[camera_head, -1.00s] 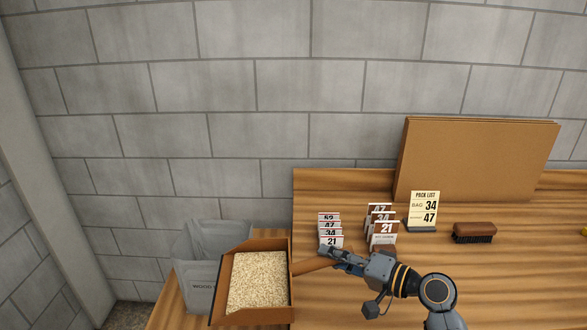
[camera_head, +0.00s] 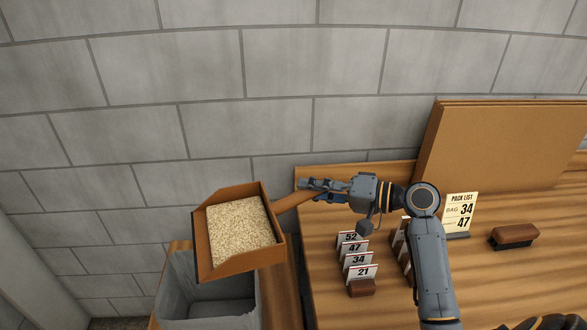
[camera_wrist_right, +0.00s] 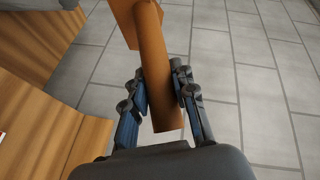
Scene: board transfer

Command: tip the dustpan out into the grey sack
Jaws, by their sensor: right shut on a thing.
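The brown dustpan (camera_head: 268,262) is full of pale shavings or grains (camera_head: 240,230). It is raised above the grey sack (camera_head: 172,292), whose open mouth shows below the pan. The pan looks roughly level, with its load still inside. My right gripper (camera_head: 306,190) is shut on the dustpan's wooden handle (camera_wrist_right: 160,75), which also shows between the fingers in the right wrist view. The pan hides part of the sack's far rim.
The wooden table (camera_head: 320,285) holds numbered cards (camera_head: 358,258), a pack list sign (camera_head: 460,212) reading 34 and 47, a brush (camera_head: 514,236) and a leaning brown board (camera_head: 505,145). A grey block wall (camera_head: 300,60) stands behind. The sack stands left of the table.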

